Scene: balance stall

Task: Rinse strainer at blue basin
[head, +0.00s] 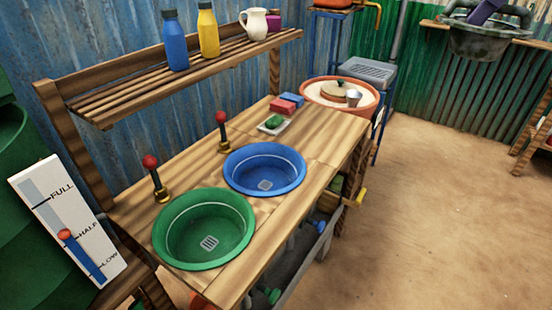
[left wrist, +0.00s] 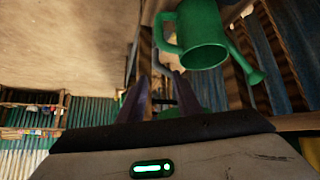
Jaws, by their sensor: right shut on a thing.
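The blue basin (head: 262,165) is set in the wooden counter, with a drain grate in its floor and no strainer in it. At the top right a dark grey, round, bowl-shaped thing (head: 486,46), which looks like the strainer, shows in front of a wall shelf. My right gripper (head: 484,12), a purple finger showing, is shut at its upper side; the exact grip is hard to see. My left gripper (left wrist: 160,95) shows only in the left wrist view, with its two dark fingers apart and nothing clearly between them.
A green basin (head: 203,225) lies in front of the blue one; red-knobbed taps (head: 222,130) stand behind. A small tray (head: 274,127) and blocks sit at the counter's far end. A green watering can (left wrist: 200,35) is near my left gripper. Floor at right is clear.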

